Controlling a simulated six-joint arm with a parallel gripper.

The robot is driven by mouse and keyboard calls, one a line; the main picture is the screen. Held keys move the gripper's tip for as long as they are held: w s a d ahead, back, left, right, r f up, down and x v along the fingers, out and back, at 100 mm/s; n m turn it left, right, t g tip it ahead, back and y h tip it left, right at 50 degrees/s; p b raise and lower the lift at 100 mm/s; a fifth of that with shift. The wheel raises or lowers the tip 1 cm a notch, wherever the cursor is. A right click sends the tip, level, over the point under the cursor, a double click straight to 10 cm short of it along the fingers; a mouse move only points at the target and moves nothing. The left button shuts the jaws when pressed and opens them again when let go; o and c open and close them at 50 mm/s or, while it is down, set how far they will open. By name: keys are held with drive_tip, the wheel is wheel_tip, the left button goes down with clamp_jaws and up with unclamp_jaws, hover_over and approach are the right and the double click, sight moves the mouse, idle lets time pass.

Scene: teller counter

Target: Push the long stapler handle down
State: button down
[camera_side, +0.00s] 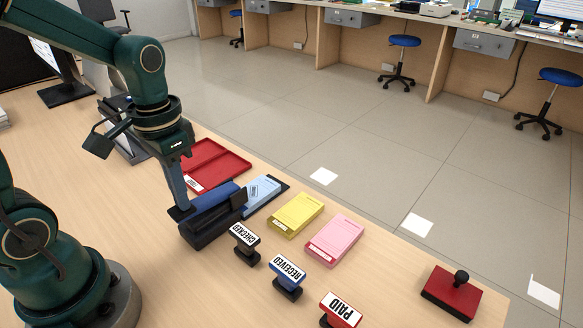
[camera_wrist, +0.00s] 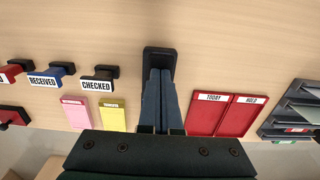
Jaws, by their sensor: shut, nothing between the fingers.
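The long stapler (camera_side: 205,228) lies on the counter with a dark base and a blue upper handle (camera_side: 212,195). A light blue slip (camera_side: 262,191) lies at its far right end. My gripper (camera_side: 181,207) is shut and empty, pointing down at the stapler's near left end. Its fingertips appear at or against the handle; contact is hard to confirm. In the wrist view, the black end of the stapler (camera_wrist: 160,52) shows beyond my shut fingers (camera_wrist: 159,74), which hide most of the rest. I cannot tell how far down the handle is.
A yellow pad (camera_side: 297,214), a pink pad (camera_side: 335,240) and several stamps, including CHECKED (camera_side: 243,236), stand right of the stapler. An open red tray (camera_side: 222,164) lies behind it. A red ink pad (camera_side: 450,293) is at far right. Bare counter lies in front.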

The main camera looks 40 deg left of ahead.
drive_tip(key=shift+f, duration=0.25)
wheel_tip(320, 180, up, 8)
idle(1.1)
drive_tip(key=s+d+t, duration=0.3)
drive_tip(key=d+t, duration=0.2)
drive_tip(key=shift+s+f+t, duration=0.2)
drive_tip(key=shift+s+t, duration=0.1)
idle(0.4)
